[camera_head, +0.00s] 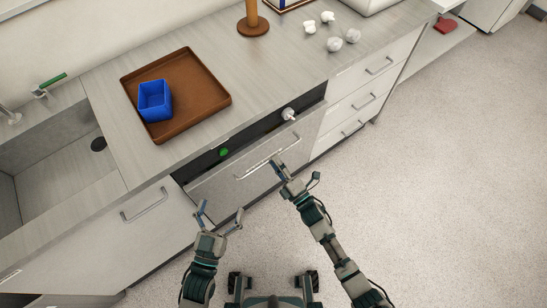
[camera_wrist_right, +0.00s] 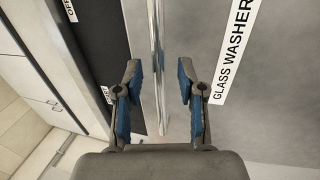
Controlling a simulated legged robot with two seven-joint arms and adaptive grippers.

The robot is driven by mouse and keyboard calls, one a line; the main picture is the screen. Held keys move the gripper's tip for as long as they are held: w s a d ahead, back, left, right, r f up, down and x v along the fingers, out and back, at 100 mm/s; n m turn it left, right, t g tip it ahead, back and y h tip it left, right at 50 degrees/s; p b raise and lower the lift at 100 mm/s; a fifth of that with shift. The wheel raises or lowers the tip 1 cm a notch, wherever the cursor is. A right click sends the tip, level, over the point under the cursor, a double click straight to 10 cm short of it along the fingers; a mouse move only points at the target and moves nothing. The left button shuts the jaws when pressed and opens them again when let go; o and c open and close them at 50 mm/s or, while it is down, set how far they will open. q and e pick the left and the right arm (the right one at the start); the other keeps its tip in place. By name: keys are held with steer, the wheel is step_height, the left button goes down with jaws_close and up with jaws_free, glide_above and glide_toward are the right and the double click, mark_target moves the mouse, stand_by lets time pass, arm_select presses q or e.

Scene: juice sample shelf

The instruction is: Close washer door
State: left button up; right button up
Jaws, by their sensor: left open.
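The grey glass washer door (camera_head: 285,147) is in the counter front in the head view, with a long bar handle (camera_head: 265,156) near its top. In the right wrist view, the door (camera_wrist_right: 275,110) carries a "GLASS WASHER" label, and the handle (camera_wrist_right: 156,45) runs between my right gripper's fingers. The door looks nearly upright; I cannot tell whether it is fully shut. My right gripper (camera_head: 297,174) is open close to the handle; its open blue-padded fingers (camera_wrist_right: 158,78) show no clear contact. My left gripper (camera_head: 221,212) is open and empty before the door's left part.
A dark control strip above the door has a green button (camera_head: 223,152) and a pale knob (camera_head: 288,114). On the counter are a brown tray (camera_head: 205,110) with a blue box (camera_head: 155,101). Drawers (camera_head: 365,80) stand to the right. The floor (camera_head: 440,200) at right is clear.

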mark_target(266, 152)
steer(key=shift+w+a+r, duration=0.15)
steer(key=shift+w+a, duration=0.25)
steer(key=shift+a, duration=0.2)
steer(key=shift+w+a+r, duration=0.1)
steer(key=shift+w+a, duration=0.25)
steer(key=shift+a, duration=0.25)
steer(key=shift+d, duration=0.25)
steer(key=shift+c, duration=0.4)
steer(key=shift+d, duration=0.25)
jaws_close()
steer(key=shift+a, duration=0.2)
steer(key=shift+p+x, duration=0.4)
steer(key=shift+x, duration=0.8)
steer(key=shift+w+a+g+h, duration=0.2)
steer(key=shift+g+h, duration=0.1)
arm_select(q)
steer(key=shift+s+a+f+g, duration=0.1)
steer(key=shift+a+f+g, duration=0.1)
steer(key=shift+f+g, duration=0.65)
